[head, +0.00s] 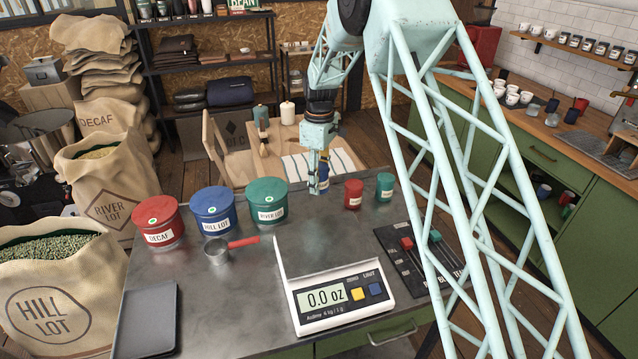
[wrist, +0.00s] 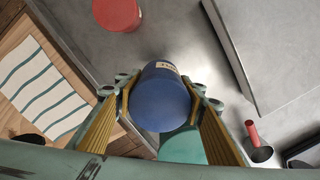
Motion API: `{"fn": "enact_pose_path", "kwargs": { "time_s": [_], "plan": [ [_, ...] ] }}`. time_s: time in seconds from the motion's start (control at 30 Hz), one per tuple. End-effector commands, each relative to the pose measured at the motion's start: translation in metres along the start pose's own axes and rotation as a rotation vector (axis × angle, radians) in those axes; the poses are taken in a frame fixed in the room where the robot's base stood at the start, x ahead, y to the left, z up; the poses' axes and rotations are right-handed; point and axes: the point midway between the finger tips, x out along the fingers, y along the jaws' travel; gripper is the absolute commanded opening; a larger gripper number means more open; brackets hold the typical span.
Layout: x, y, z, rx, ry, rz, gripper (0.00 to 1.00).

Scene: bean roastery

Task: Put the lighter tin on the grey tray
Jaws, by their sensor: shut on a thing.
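My gripper (head: 318,188) is near the back edge of the metal worktop, shut on a small blue tin (wrist: 160,98). The wrist view shows the blue tin between both fingers, its pale label partly visible. In the head view the fingers mostly hide it. A small red tin (head: 353,195) and a small green tin (head: 385,187) stand to the right of my gripper. A dark grey flat rectangle (head: 147,318), apparently the grey tray, lies empty at the front left. I cannot tell which tin is lighter.
Large red (head: 158,222), blue (head: 214,210) and green (head: 267,200) canisters line the back left. A red-handled scoop (head: 218,252) lies before them. A lever panel (head: 415,265) is at right.

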Motion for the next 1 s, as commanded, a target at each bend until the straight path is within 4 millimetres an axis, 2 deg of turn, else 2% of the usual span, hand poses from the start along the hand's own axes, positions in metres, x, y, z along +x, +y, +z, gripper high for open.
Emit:
{"fn": "enact_pose_path", "kwargs": {
  "time_s": [0.57, 0.77, 1.0],
  "plan": [
    [-0.002, 0.002, 0.006, 0.029, 0.001, 0.001, 0.25],
    [-0.011, 0.006, 0.027, 0.138, 0.002, 0.002, 0.25],
    [-0.028, 0.014, 0.074, 0.386, 0.005, 0.002, 0.25]
  ]
}}
